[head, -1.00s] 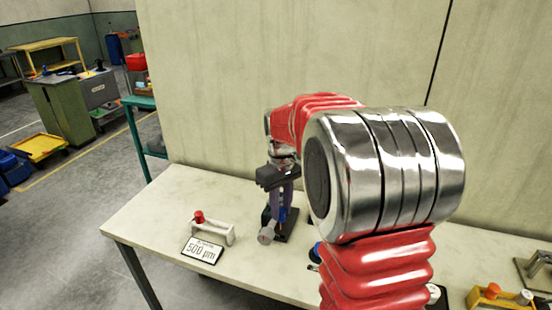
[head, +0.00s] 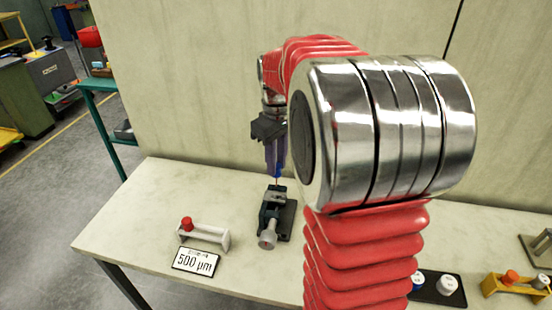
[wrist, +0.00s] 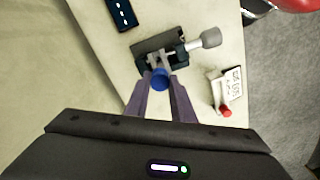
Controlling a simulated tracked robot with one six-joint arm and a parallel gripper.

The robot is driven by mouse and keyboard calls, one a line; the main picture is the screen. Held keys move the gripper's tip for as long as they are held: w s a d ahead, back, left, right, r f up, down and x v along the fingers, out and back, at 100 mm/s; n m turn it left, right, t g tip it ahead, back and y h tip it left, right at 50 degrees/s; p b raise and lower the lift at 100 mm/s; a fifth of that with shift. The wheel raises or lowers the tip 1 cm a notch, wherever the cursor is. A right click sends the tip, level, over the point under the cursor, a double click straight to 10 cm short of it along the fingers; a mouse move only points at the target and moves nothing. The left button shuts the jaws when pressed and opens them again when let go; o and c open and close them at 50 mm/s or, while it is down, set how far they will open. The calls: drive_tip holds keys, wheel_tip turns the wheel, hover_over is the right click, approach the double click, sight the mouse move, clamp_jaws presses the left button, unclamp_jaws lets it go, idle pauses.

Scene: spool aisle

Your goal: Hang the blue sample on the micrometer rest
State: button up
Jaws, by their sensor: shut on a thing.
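My gripper (head: 277,173) is shut on the blue sample (wrist: 160,79), whose round blue end sits between the purple fingertips. In the head view the sample is a small blue piece (head: 279,170) with a thin dark line below it. It is above a dark device with jaws and a grey round knob (head: 267,240), which looks like the micrometer rest. In the wrist view the device (wrist: 152,44) lies just beyond the fingertips, its grey knob to the right. A gap shows between sample and device in the head view; whether the thin line touches it, I cannot tell.
A white bracket (head: 210,238) with a red piece (head: 187,223) stands left, behind a "500 µm" sign (head: 196,262). A black plate (head: 430,296) and a yellow holder (head: 515,290) with an orange and a pale piece are at the right. Bare tabletop (head: 150,205) lies at the left.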

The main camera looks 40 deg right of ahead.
sight(279, 174)
drive_tip(key=shift+s+d, duration=0.1)
drive_tip(key=shift+d, duration=0.15)
drive_tip(key=shift+f, duration=1.85)
drive_tip(key=shift+s+f, duration=0.1)
drive_tip(key=shift+f, duration=0.25)
drive_tip(key=shift+f, duration=1.4)
drive_tip(key=shift+f, duration=0.7)
drive_tip(key=o, duration=1.1)
